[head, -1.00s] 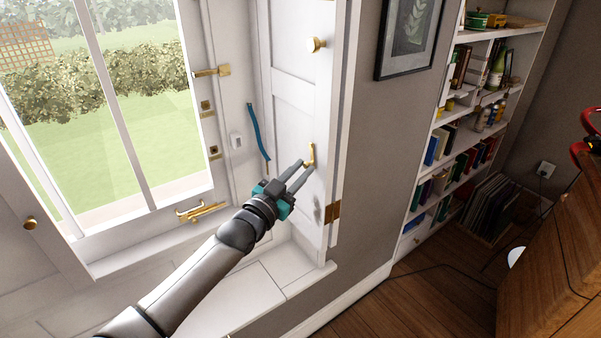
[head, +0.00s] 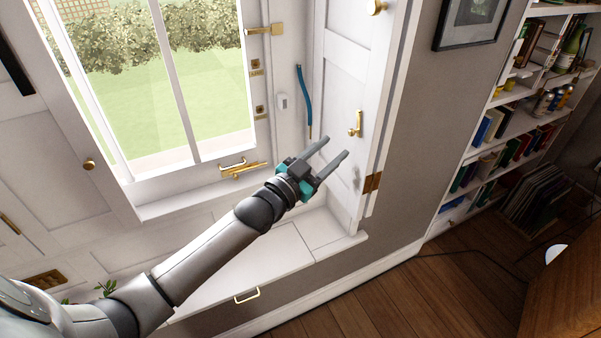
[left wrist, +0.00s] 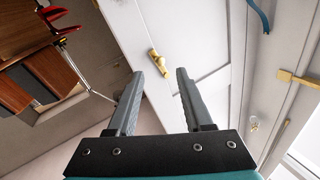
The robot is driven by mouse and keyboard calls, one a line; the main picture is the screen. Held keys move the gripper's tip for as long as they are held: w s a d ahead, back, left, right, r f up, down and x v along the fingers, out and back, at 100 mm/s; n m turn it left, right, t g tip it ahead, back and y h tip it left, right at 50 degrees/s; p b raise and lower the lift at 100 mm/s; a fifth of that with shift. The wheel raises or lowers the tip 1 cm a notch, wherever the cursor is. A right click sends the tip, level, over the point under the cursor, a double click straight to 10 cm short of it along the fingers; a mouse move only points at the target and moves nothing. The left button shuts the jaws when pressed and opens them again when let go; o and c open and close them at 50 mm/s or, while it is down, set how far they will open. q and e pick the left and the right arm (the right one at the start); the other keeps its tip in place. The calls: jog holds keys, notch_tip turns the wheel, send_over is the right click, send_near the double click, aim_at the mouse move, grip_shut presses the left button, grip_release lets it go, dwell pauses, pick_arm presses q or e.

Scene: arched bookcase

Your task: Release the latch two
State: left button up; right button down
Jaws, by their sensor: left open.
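A small brass latch (head: 356,124) is on the white shutter panel (head: 340,97) at the right of the window. It also shows in the left wrist view (left wrist: 157,63), beyond and between my fingertips. My left gripper (head: 337,146) is open and empty, with its fingers pointing at the panel just below and left of the latch. In the left wrist view the two fingers (left wrist: 159,74) are spread wide with nothing between them. They look apart from the latch. No label shows which fitting is latch two. My right gripper is not in view.
A brass stay (head: 242,169) lies on the window's lower rail, and a brass bar (head: 264,30) is on its frame. A blue strap (head: 304,95) hangs beside the panel. A white sill (head: 315,230) runs below. A bookcase (head: 515,120) stands at right.

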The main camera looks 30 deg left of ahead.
pick_arm(q)
jog(key=r+v, duration=0.1)
jog(key=v, duration=0.8)
jog(key=shift+s+f+p, duration=0.35)
jog(key=shift+f, duration=0.15)
jog(key=shift+a, duration=0.15)
